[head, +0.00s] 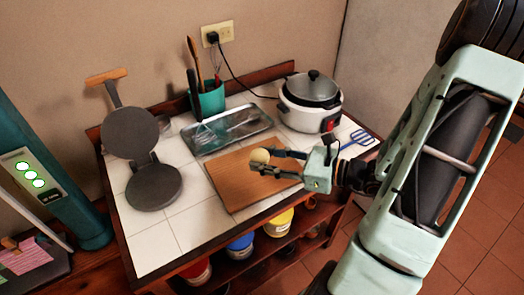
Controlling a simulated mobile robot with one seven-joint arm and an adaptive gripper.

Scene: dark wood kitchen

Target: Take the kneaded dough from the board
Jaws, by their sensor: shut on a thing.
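The kneaded dough (260,156) is a small pale ball at the tips of my gripper (262,160). My gripper reaches in from the right and its fingers are shut on the dough. The wooden board (232,185) lies on the white tiled counter below the gripper. I cannot tell whether the dough touches the board or is a little above it.
A metal tray (234,131) lies behind the board, with a teal utensil holder (208,98) behind it. A rice cooker (310,103) and blue spatula (358,139) are right. An open flat iron (152,187) stands left. White tiles (160,235) at front left are clear.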

